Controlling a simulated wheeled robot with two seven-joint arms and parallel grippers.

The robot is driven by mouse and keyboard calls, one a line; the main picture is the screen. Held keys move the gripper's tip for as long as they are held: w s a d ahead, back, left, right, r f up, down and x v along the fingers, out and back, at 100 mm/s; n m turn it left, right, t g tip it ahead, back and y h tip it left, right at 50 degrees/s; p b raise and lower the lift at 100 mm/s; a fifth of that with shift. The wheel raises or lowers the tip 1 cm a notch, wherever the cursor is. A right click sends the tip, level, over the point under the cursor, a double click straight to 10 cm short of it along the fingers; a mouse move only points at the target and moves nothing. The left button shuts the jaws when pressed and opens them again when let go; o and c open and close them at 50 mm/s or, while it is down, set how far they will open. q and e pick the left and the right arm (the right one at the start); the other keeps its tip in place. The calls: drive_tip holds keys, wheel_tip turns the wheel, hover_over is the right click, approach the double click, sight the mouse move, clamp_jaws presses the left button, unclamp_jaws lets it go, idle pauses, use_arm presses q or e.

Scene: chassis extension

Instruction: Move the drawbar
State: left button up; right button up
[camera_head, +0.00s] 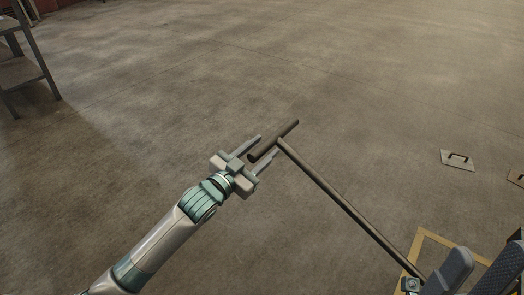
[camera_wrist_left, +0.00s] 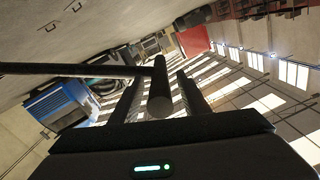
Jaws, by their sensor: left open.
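The drawbar (camera_head: 340,200) is a long dark metal bar with a short round crossbar handle (camera_head: 286,132) at its upper end. It slants down to the lower right, towards a grey machine part at the picture's edge. My left gripper (camera_head: 262,154) is open at the handle, with one finger on each side of the handle's near end. In the left wrist view the handle (camera_wrist_left: 160,90) lies between the two fingers (camera_wrist_left: 160,97), with gaps visible on both sides. The long bar (camera_wrist_left: 70,69) runs off to the left there.
A metal shelf (camera_head: 27,62) stands at the upper left. A flat plate with a dark handle (camera_head: 458,160) lies on the floor at the right, with another at the edge (camera_head: 516,177). Yellow floor marking (camera_head: 440,240) surrounds the lower right area. The middle floor is clear.

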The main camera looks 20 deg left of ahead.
use_arm(q)
clamp_jaws()
drive_tip(key=shift+r, duration=0.15)
